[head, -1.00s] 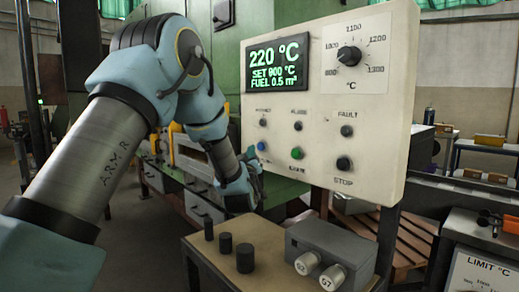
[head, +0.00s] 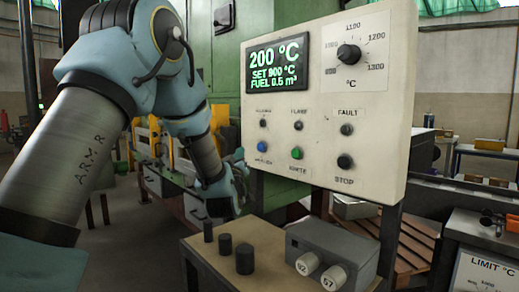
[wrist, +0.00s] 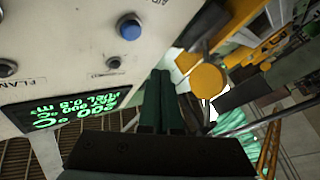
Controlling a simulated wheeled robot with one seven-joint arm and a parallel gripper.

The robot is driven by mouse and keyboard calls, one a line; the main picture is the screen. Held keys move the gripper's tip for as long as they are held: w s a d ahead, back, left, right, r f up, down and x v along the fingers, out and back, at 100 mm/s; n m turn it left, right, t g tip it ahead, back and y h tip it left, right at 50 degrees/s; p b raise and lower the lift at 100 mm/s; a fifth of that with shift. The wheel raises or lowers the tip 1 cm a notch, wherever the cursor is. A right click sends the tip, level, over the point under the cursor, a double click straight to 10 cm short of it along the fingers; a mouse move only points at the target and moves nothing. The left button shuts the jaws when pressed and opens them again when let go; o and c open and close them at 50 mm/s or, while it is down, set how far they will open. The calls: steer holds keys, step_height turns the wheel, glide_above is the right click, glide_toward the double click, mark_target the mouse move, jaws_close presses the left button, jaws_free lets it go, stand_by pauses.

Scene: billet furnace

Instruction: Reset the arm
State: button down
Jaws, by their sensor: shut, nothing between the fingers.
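My arm reaches in from the left, and my gripper (head: 228,190) is beside the lower left edge of the pale control panel (head: 390,110). In the wrist view my gripper (wrist: 158,100) shows two dark green fingers shut together with nothing between them. The panel face is to their left, apart from them. The panel has a green display (head: 275,66) reading 200 °C, set 900 °C, fuel 0.5 m³. A blue button (head: 262,146) and a green button (head: 297,153) are on it. The blue button also shows in the wrist view (wrist: 130,27). The fingertips are hard to make out in the head view.
A small bench (head: 205,260) below the panel holds dark cylinders (head: 245,259) and a grey box (head: 335,246) with two numbered white knobs. Green machinery and yellow parts (head: 180,150) stand behind my arm. A limit box (head: 480,275) is at lower right.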

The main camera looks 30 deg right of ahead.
stand_by(0.3)
steer(key=w+a+f+g+y, duration=0.1)
steer(key=a+f+g+y, duration=0.3)
steer(key=a+f, duration=0.55)
steer(key=a+f+g+y, duration=0.3)
steer(key=a+f+y, duration=0.1)
steer(key=a, duration=1)
steer(key=s+a+f+g+y, duration=0.2)
steer(key=s+a+f+g, duration=0.1)
steer(key=s+a, duration=0.6)
steer(key=s+a+f+g+y, duration=0.2)
steer(key=s+a+g, duration=0.3)
steer(key=s+a, duration=0.5)
steer(key=shift+s+a+f+g, duration=0.2)
steer(key=shift+f+g, duration=0.2)
steer(key=shift+f, duration=0.45)
steer(key=shift+d, duration=0.15)
